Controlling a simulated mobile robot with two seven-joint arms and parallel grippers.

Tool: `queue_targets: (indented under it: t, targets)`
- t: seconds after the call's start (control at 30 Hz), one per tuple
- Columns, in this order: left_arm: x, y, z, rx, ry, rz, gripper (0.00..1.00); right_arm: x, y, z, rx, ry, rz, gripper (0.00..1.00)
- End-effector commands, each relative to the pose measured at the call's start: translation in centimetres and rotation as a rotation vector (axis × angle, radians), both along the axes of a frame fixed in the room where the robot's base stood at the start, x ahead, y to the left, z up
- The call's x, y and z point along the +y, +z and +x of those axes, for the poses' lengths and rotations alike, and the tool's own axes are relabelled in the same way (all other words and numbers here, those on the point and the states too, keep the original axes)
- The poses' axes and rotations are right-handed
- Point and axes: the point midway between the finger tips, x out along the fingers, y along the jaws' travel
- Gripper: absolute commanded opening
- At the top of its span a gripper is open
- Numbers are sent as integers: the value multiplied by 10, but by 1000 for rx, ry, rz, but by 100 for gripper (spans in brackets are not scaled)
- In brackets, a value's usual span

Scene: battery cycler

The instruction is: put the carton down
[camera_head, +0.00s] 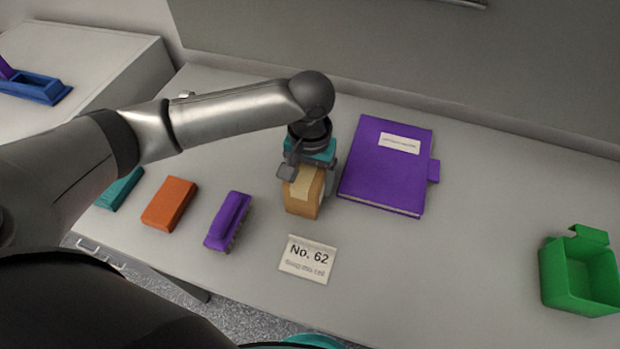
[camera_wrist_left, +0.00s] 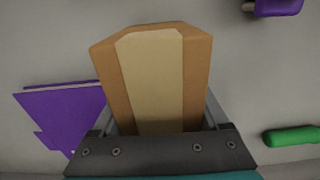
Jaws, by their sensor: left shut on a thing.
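The carton (camera_head: 302,200) is a small orange-brown box with a pale tape strip across it. It stands upright at the middle of the table, between the purple brush-like block and the purple book. My left gripper (camera_head: 308,173) is above it with its fingers shut on its sides. In the left wrist view the carton (camera_wrist_left: 155,75) fills the middle, between the two fingers (camera_wrist_left: 158,125). I cannot tell for certain whether its base touches the table. My right gripper is not in view.
A purple book (camera_head: 385,165) lies just right of the carton. A purple block (camera_head: 228,221), an orange block (camera_head: 170,203) and a teal block (camera_head: 120,188) lie to the left. A "No. 62" card (camera_head: 307,259) lies in front. A green bin (camera_head: 578,275) stands right; table between is clear.

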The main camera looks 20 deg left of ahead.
Motion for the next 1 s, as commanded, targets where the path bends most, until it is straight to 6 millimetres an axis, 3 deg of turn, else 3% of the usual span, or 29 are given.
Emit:
queue_targets:
  t: [0.17, 0.2, 0.37, 0.7, 0.87, 1.0]
  targets:
    - [-1, -1, 1, -2, 1, -2, 0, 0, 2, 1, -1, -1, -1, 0]
    - [0, -2, 0, -1, 1, -1, 80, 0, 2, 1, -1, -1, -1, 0]
    - [0, -2, 0, -1, 1, -1, 98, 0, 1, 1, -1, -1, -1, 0]
    - [0, 1, 1, -2, 0, 0, 100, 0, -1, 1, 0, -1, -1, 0]
    - [-1, 27, 1, -4, 0, -3, 100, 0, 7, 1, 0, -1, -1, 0]
    - [-1, 58, 1, -4, 0, -3, 100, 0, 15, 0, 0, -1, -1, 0]
